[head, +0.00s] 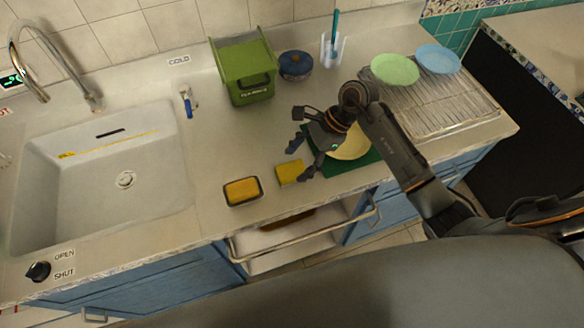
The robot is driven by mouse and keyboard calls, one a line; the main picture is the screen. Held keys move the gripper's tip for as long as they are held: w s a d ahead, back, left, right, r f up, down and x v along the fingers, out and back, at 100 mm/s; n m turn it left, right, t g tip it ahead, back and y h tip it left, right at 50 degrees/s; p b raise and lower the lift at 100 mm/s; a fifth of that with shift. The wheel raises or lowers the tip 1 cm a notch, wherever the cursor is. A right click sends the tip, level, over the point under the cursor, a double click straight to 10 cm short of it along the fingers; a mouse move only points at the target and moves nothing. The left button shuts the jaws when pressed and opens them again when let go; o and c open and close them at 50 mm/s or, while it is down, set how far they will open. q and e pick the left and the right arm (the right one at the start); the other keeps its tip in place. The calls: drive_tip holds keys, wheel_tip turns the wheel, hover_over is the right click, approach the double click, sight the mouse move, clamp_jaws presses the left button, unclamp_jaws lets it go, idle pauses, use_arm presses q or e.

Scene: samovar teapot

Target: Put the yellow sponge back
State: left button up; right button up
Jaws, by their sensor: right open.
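A yellow sponge (288,173) lies on the counter near its front edge, just left of a dark green mat. A second, orange-yellow sponge (242,190) sits in a small dark-rimmed holder (259,199) to its left. My right gripper (297,149) is open and empty, its dark fingers spread leftward. One lower fingertip appears close to the yellow sponge's right side; I cannot tell whether it touches. My left gripper is not in view.
A pale yellow dish (354,146) on the green mat (332,167) is partly hidden behind my gripper. A green bin (246,72), blue pot (295,65) and brush holder stand behind. Plates rest on a drying rack (446,105) at right. A sink (105,180) is left.

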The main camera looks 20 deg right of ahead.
drive_tip(key=b+v, duration=0.1)
drive_tip(key=v, duration=0.7)
drive_tip(key=shift+r+b, duration=0.15)
drive_tip(key=shift+b, duration=0.2)
drive_tip(key=shift+d, duration=0.2)
